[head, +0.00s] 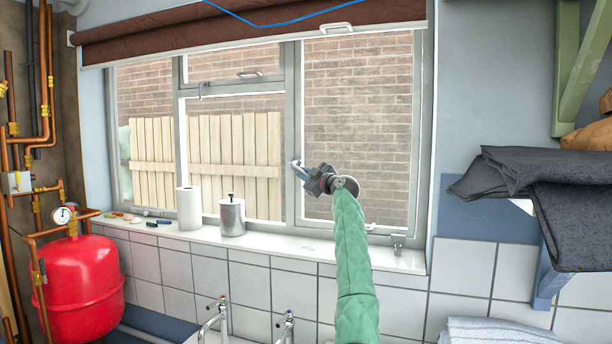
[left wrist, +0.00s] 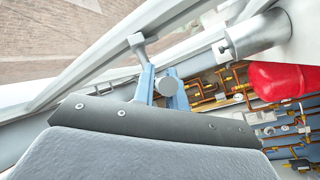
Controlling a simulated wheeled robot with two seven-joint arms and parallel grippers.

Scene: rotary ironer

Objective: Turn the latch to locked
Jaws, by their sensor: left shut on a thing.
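The window latch (head: 296,164) is a small pale handle on the upright frame bar between the left and right panes. My left gripper (head: 308,180), at the end of the green-sleeved arm, is at the latch and hides part of it. In the left wrist view the latch (left wrist: 138,45) is a pale grey handle running down to the blue fingers of my left gripper (left wrist: 161,88). My right gripper is in neither view.
A metal canister (head: 232,217) and a white paper roll (head: 189,208) stand on the window sill (head: 275,243). Taps (head: 222,312) rise below it. A red tank (head: 82,285) with copper pipes is at left. Dark folded cloth (head: 560,200) is at right.

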